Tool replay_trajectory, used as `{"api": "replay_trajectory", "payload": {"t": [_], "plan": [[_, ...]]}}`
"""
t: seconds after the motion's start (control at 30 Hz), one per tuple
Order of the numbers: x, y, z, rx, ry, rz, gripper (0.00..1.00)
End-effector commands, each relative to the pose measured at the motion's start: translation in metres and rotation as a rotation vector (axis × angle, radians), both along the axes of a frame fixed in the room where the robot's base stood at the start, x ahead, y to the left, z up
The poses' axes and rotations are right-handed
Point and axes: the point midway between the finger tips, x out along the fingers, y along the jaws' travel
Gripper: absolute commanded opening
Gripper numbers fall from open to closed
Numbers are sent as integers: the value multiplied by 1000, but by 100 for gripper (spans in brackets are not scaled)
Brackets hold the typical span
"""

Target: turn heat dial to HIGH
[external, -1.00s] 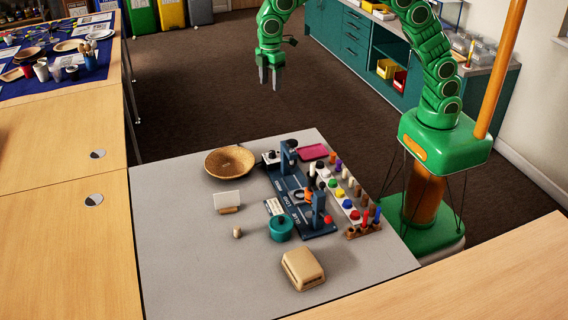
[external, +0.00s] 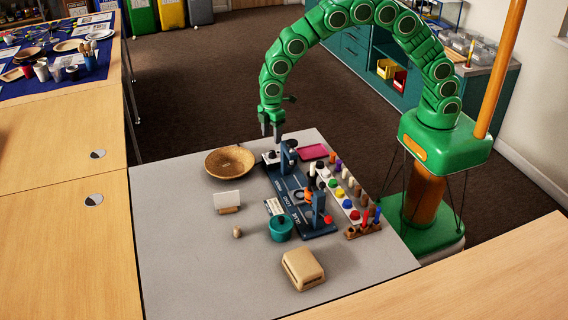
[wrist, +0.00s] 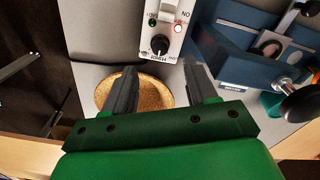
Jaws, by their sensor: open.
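The heat dial (wrist: 160,45) is a black round knob on a light grey control panel (wrist: 151,14), seen in the wrist view just beyond my fingertips. The panel has a rocker switch, a dark green lamp and a glowing red lamp above the knob. The small lettering is too blurred to read surely, and I cannot tell the dial's setting. In the external view the control box (external: 270,158) is at the far edge of the grey table. My gripper (external: 271,132) hangs pointing down above it. In the wrist view my gripper (wrist: 160,72) is open and empty, apart from the knob.
A blue press-like stand (external: 290,184) is beside the control box. A woven bowl (external: 230,161) lies to its left and a pink tray (external: 312,152) to its right. Several coloured pegs, a teal pot (external: 281,228) and a tan box (external: 302,269) are nearer.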

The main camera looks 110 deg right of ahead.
Motion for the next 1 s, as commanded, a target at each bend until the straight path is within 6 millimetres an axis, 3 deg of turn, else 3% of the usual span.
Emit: {"api": "replay_trajectory", "payload": {"t": [0.5, 0.87, 1.0], "plan": [[-1, 0, -64, 1, 4, -1, 57], [0, 0, -72, 0, 1, 0, 57], [0, 0, -72, 0, 1, 0, 39]]}}
